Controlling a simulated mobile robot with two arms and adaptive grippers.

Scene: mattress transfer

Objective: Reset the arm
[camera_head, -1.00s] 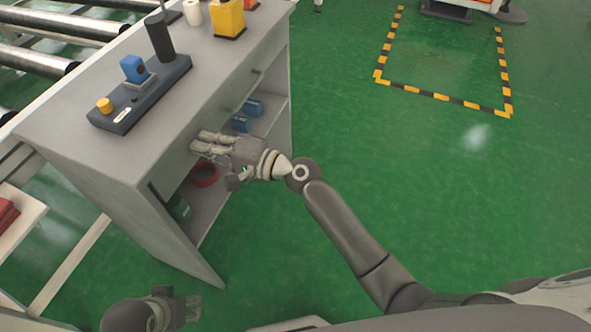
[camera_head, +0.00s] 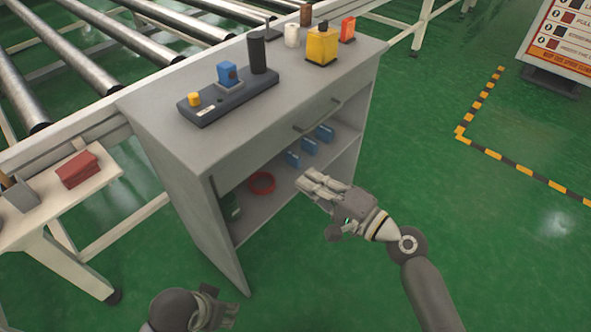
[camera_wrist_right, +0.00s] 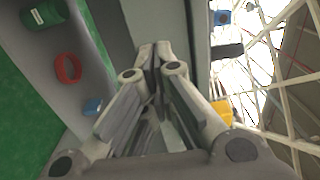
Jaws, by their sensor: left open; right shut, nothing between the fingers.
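My right gripper (camera_head: 304,184) is in front of the grey cabinet's (camera_head: 185,190) open shelf, with its fingers together and nothing visible between them. In the right wrist view its closed fingertips (camera_wrist_right: 157,50) point towards the cabinet. I cannot tell exactly how far they are from it. My right arm comes in from the lower right. My left gripper (camera_head: 222,308) is low in the head view, left of centre, near the foot of the cabinet. It is open and only partly visible; nothing shows in it.
The cabinet's drawer handle (camera_head: 318,115) is above my right gripper. The shelf holds a red ring (camera_head: 261,183) and several blue items (camera_head: 309,147). A black device (camera_head: 229,97) and a yellow box (camera_head: 322,46) stand on top. Rollers (camera_head: 80,62) run behind.

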